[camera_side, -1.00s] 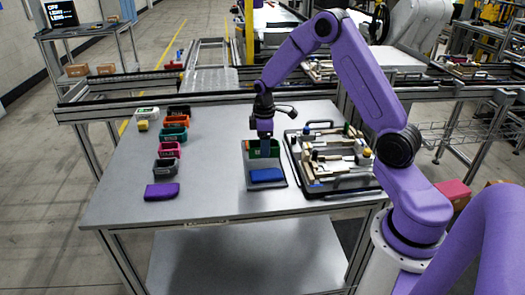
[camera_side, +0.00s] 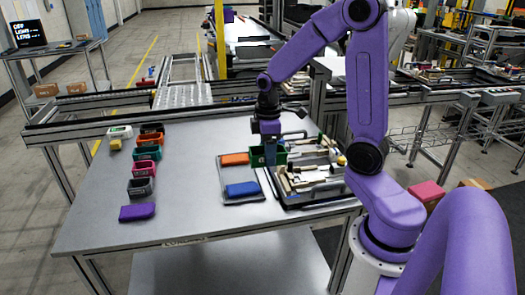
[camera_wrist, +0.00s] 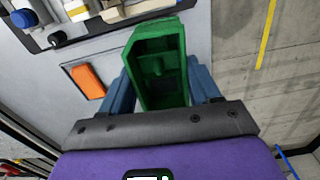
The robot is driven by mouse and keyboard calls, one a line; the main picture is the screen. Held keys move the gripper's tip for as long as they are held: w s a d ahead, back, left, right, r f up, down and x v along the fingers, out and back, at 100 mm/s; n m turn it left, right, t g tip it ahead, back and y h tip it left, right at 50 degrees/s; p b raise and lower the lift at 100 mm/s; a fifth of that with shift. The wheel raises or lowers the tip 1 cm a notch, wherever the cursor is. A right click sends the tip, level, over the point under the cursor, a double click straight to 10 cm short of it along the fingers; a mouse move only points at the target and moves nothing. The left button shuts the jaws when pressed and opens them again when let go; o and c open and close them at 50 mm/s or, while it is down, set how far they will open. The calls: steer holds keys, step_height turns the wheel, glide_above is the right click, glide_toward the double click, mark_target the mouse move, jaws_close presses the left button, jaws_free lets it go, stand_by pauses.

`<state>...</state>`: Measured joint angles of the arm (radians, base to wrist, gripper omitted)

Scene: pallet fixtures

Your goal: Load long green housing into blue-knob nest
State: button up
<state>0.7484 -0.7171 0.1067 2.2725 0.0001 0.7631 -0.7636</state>
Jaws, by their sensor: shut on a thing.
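The long green housing (camera_side: 256,157) is an open-topped box. My gripper (camera_side: 270,158) is shut on it, with one blue finger on each side of the housing (camera_wrist: 162,65) in the wrist view. It is held above the table, beside the left edge of the black-framed pallet fixture (camera_side: 290,201). In the wrist view a blue knob (camera_wrist: 23,18) shows on the fixture at the upper left, apart from the housing. The nest by that knob is cut off by the picture's edge. I cannot make out the blue knob in the side view.
A grey tray (camera_side: 223,187) left of the fixture bears an orange block (camera_side: 234,159) and a blue block (camera_side: 242,189). Coloured bins, a pink one (camera_side: 144,169) among them, and a purple block (camera_side: 137,212) line the table's left. Bare table lies between.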

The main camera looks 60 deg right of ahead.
steer(key=s+d, duration=0.2)
steer(key=d, duration=2.6)
steer(key=shift+n, duration=0.3)
steer(key=shift+w+a+f, duration=0.1)
steer(key=shift+w+f, duration=0.05)
steer(key=shift+f, duration=1.75)
steer(key=shift+w+a+f, duration=0.1)
steer(key=shift+f, duration=1.8)
steer(key=shift+f, duration=1)
steer(key=o, duration=1.2)
step_height(320, 180, up, 17)
steer(key=shift+r, duration=0.2)
